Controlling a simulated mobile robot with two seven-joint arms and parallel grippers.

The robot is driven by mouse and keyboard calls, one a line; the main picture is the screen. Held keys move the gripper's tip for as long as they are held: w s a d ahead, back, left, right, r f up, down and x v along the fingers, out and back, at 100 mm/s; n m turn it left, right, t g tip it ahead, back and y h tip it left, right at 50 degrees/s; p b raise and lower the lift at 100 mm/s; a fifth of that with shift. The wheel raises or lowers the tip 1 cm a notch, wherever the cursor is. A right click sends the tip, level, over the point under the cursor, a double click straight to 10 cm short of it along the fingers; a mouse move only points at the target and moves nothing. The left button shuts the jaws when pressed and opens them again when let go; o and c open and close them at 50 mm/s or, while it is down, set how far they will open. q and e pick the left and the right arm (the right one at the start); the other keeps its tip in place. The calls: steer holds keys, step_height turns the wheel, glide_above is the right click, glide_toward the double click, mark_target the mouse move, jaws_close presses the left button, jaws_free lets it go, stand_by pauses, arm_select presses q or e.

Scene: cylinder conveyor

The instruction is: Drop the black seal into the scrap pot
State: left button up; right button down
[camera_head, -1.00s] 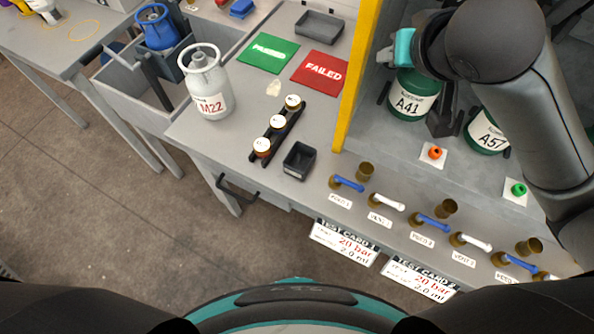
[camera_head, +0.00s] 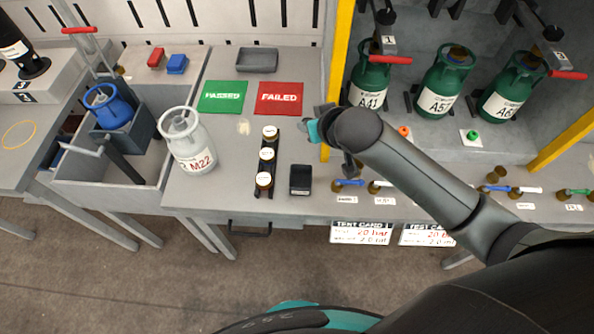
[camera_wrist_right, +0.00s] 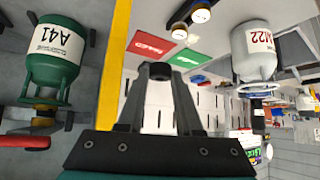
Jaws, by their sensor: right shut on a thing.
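In the head view the seal cannot be made out. My left gripper is out of view.
A black rack (camera_head: 267,165) with several white-topped jars stands left of the pot. Beyond are a green card (camera_head: 222,97), a red card (camera_head: 279,98) and a grey tray (camera_head: 257,60). The white M22 cylinder (camera_head: 188,142) stands left; green cylinder A41 (camera_head: 368,80) stands behind the yellow post (camera_head: 340,50).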

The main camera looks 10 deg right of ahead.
arm_select(q)
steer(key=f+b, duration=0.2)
steer(key=b, duration=0.1)
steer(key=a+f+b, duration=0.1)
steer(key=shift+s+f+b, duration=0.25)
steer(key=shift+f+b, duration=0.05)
arm_select(e)
step_height(320, 180, down, 11)
steer(key=s+n, duration=0.1)
steer(key=s, duration=0.1)
steer(key=shift+s+a+y, duration=0.2)
steer(key=shift+s+y, duration=0.1)
steer(key=shift+s, duration=0.05)
steer(key=c, duration=0.5)
jaws_free()
arm_select(q)
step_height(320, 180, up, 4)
steer(key=p, duration=0.3)
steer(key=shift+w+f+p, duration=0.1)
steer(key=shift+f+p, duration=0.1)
steer(key=shift+p, duration=0.1)
arm_select(e)
steer(key=v, duration=1.5)
steer(key=shift+r, duration=0.2)
